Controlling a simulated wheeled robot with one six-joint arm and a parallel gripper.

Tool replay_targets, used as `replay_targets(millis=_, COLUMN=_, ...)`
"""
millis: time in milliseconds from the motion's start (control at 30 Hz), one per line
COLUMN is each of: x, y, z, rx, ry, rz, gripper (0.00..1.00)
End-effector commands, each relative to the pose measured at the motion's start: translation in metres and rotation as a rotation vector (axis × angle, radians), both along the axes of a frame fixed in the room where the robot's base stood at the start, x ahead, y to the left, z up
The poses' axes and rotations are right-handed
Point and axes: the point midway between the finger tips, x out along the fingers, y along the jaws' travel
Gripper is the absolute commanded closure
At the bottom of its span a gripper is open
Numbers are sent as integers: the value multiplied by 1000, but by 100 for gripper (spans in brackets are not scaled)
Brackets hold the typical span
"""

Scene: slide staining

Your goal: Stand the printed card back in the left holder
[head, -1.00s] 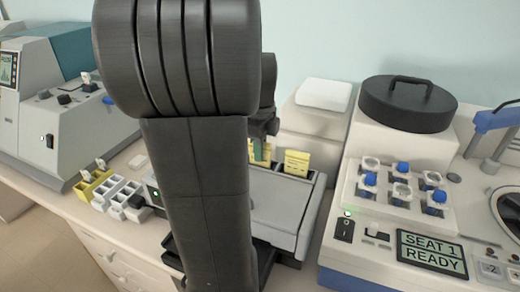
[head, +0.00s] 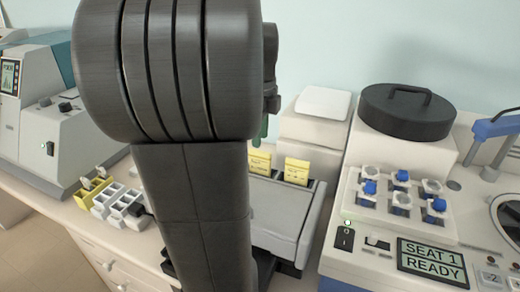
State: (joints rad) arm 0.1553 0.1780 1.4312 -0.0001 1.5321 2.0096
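Two yellow printed cards stand at the back of the grey unit (head: 275,205). The left card (head: 259,161) is partly covered by my arm at its left side. The right card (head: 297,171) stands upright in a dark slot. The left holder is mostly hidden behind my arm and the left card. My gripper (head: 262,131) is mostly hidden behind my arm. Only a green tip shows, above the left card and seemingly apart from it. I cannot see whether the fingers are open or shut.
White and yellow racks (head: 116,199) and a grey instrument (head: 62,140) are at left.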

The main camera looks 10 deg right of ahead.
Motion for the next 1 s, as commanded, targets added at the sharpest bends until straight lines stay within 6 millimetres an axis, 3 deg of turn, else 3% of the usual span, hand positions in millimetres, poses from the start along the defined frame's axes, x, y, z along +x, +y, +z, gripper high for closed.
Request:
replay_targets(millis=200, x=0, y=0, z=34, rx=0, ry=-1, rz=0, gripper=70)
replay_targets(millis=433, x=0, y=0, z=42, rx=1, ry=1, rz=0, gripper=70)
replay_targets(millis=767, x=0, y=0, z=38, rx=0, ry=1, rz=0, gripper=70)
replay_targets(millis=1000, x=-1, y=0, z=4, rx=1, ry=4, rz=0, gripper=70)
